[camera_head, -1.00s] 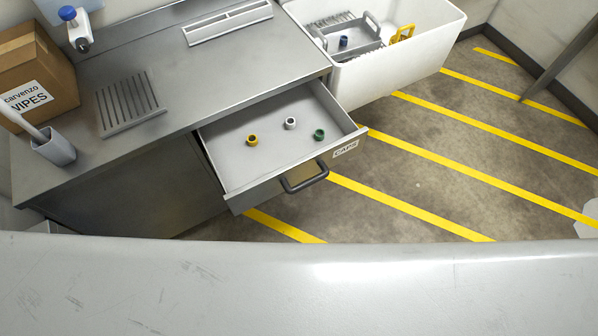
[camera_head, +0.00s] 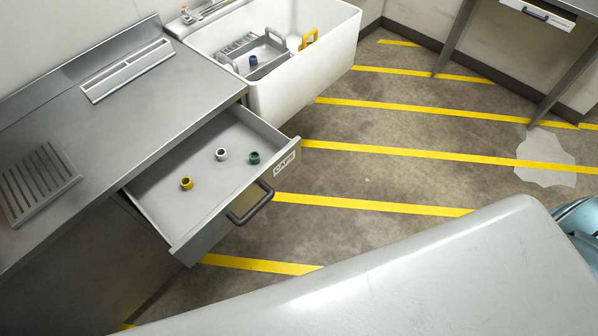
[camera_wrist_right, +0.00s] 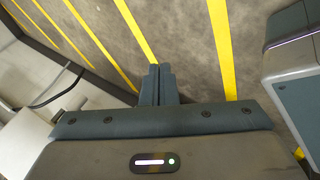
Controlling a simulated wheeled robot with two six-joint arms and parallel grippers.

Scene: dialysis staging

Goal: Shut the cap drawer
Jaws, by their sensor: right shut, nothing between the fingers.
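The cap drawer (camera_head: 215,185) stands open, pulled out from under the steel counter. Its front carries a CAPS label (camera_head: 284,163) and a dark bar handle (camera_head: 250,204). Inside lie a yellow cap (camera_head: 186,184), a white cap (camera_head: 221,154) and a green cap (camera_head: 254,157). My right gripper (camera_wrist_right: 156,72) shows in the right wrist view, its fingers together and empty, above the striped floor. No gripper is touching the drawer in the head view. My left gripper is in neither current view.
A white basin (camera_head: 315,75) with a grey tray (camera_head: 262,57) stands beyond the drawer. The steel counter (camera_head: 130,120) is at left. Striped floor is open right of the drawer, with a pale puddle-like patch (camera_head: 545,160). A small handled drawer (camera_head: 537,12) is at top right.

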